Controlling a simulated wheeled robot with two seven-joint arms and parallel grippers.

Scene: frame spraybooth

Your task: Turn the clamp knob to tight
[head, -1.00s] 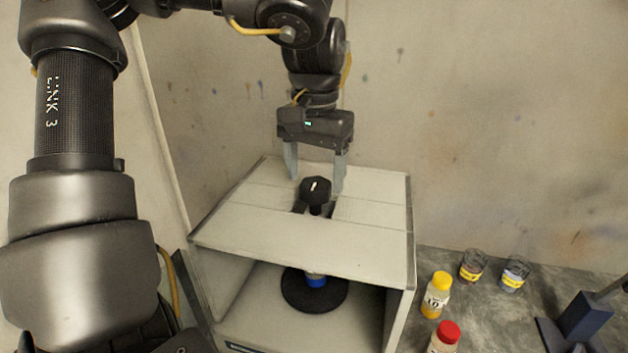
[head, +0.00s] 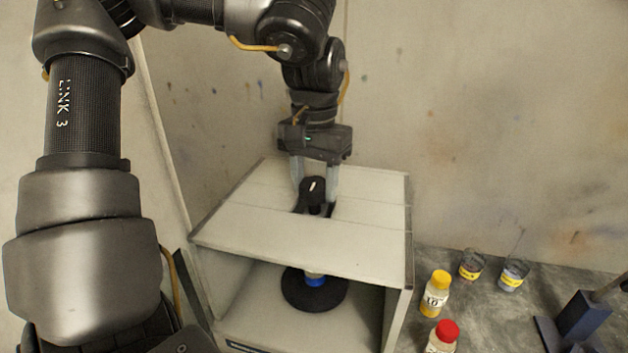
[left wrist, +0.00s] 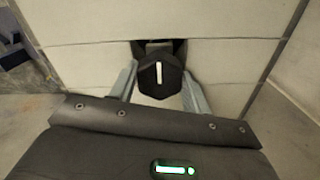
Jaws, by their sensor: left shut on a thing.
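The clamp knob (head: 313,189) is black and faceted, with a white line on its top. It stands at a slot in the top of the white booth box (head: 250,233). My left gripper (head: 315,194) reaches down from above and is shut on the knob, one grey finger on each side. In the left wrist view the knob (left wrist: 160,78) sits between the two fingers, its white line running nearly straight up and down the picture. My right gripper is not in view.
Inside the open booth, a black round turntable (head: 305,303) carries a small blue thing (head: 314,281). On the bench at right stand a yellow-capped bottle (head: 436,292), a red-capped bottle (head: 446,333), two jars (head: 472,265) (head: 514,275) and a dark blue stand (head: 585,318).

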